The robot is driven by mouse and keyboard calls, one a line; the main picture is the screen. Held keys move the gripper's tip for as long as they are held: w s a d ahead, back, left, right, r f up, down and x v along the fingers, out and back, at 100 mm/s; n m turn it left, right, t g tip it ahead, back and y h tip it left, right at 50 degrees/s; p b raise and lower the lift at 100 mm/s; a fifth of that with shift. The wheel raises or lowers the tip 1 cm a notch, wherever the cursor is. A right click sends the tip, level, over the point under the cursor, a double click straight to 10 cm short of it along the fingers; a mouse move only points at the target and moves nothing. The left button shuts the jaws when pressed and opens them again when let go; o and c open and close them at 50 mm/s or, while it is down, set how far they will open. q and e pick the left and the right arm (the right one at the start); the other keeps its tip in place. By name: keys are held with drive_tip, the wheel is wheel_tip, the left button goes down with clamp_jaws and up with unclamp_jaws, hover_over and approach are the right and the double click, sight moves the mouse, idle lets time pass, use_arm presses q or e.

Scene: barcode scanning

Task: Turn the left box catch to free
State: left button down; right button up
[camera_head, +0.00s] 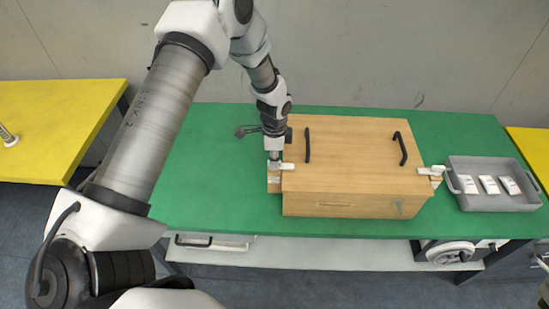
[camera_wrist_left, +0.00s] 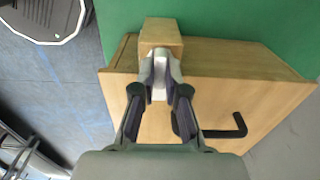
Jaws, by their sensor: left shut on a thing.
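A wooden box (camera_head: 350,180) with a flat lid stands on a green table top. Its left catch (camera_head: 287,166) is a small white piece on a wooden block (camera_head: 273,187) at the box's left side. My left gripper (camera_head: 275,160) points down at this catch. In the left wrist view the fingers (camera_wrist_left: 160,68) are shut on the white catch (camera_wrist_left: 158,88), beside the wooden block (camera_wrist_left: 161,33). The fingers hide much of the catch, so its exact turn is hard to tell. The right catch (camera_head: 432,171) is white and sits at the box's right side. My right gripper is not in view.
Two black handles (camera_head: 307,145) (camera_head: 401,149) stand on the lid. A grey tray (camera_head: 492,202) with several white packets is right of the box. A dark object (camera_head: 247,131) lies behind my left gripper. The green table (camera_head: 190,185) is clear at left.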

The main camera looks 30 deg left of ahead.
use_arm(q)
drive_tip(key=shift+n, duration=0.3)
drive_tip(key=n+p, duration=0.1)
drive_tip(key=n, duration=0.2)
drive_tip(key=shift+n, duration=0.3)
drive_tip(key=n+p, duration=0.1)
drive_tip(key=n, duration=0.3)
drive_tip(key=shift+n, duration=0.3)
drive_tip(key=n+p, duration=0.1)
drive_tip(key=n, duration=0.3)
drive_tip(key=n+p, duration=0.2)
drive_tip(key=n, duration=0.2)
drive_tip(key=shift+n, duration=0.4)
drive_tip(key=shift+s, duration=0.1)
drive_tip(key=c, duration=1.2)
unclamp_jaws()
